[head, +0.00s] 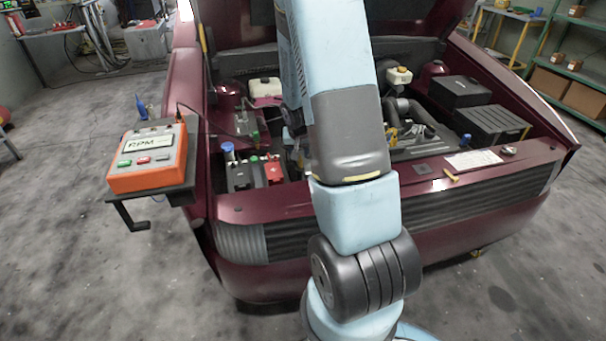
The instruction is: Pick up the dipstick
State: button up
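The engine bay of a dark red car stands open in front of me. A small yellow part (391,135) shows among the dark engine parts, just right of my arm; it may be the dipstick handle, but I cannot tell for sure. Another small yellow piece (451,175) lies on the front panel of the car. My blue and grey arm rises through the middle of the head view and covers part of the engine. My gripper cannot be made out.
An orange RPM box (147,160) sits on a dark bracket at the left fender. A battery with a red cap (272,172) is left of my arm. Black boxes (490,125) fill the bay's right side. The raised hood (405,18) hangs above. Shelves (570,60) stand back right.

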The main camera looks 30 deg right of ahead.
jog(key=shift+x, duration=1.05)
grip_shut()
